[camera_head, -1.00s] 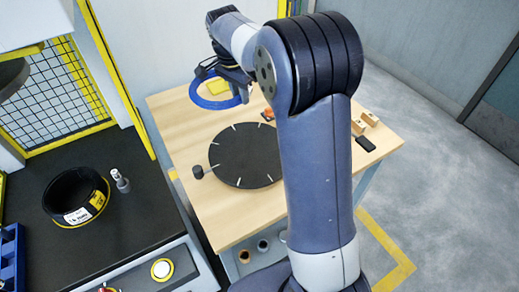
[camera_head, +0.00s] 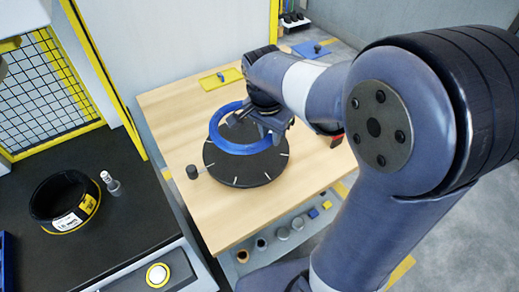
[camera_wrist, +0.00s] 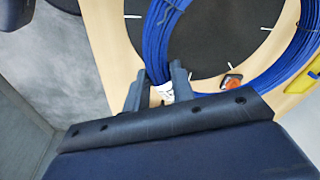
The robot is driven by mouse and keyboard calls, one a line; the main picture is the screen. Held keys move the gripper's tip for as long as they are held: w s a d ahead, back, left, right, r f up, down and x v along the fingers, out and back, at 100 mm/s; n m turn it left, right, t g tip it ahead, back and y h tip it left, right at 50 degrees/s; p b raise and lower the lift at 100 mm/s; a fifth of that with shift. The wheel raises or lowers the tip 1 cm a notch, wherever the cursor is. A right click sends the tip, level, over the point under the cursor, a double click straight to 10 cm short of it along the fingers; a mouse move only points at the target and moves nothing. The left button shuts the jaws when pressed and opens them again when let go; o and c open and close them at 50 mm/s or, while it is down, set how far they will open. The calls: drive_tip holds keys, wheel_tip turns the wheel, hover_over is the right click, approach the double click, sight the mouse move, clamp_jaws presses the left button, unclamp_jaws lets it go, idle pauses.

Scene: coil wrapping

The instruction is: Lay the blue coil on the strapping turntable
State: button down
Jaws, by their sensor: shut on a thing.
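The blue coil (camera_head: 238,149) is a ring over the far part of the black turntable (camera_head: 238,174), offset toward the back of the disc. I cannot tell whether it touches the disc. My gripper (camera_head: 243,116) is shut on the coil's rim. In the wrist view, the coil (camera_wrist: 155,42) passes between the two fingers of my gripper (camera_wrist: 157,88), with a white label at the grip. The turntable (camera_wrist: 215,40) shows through the ring there, with white marks at its edge. My arm hides part of the coil in the head view.
A dark knob (camera_head: 193,172) stands at the turntable's left edge. A yellow plate (camera_head: 221,79) lies at the table's back. A black coil (camera_head: 64,202) and a small metal post (camera_head: 110,183) stand on the left bench. The table's front left is bare.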

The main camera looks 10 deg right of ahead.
sight(270, 161)
drive_tip(key=shift+f, duration=4)
drive_tip(key=c, duration=1.7)
unclamp_jaws()
drive_tip(key=shift+f, duration=0.2)
drive_tip(key=o, duration=0.5)
drive_tip(key=shift+r, duration=0.1)
drive_tip(key=r, duration=0.4)
drive_tip(key=s+a+r, duration=0.1)
drive_tip(key=r, duration=0.7)
drive_tip(key=shift+s+a, duration=0.15)
drive_tip(key=shift+o, duration=0.4)
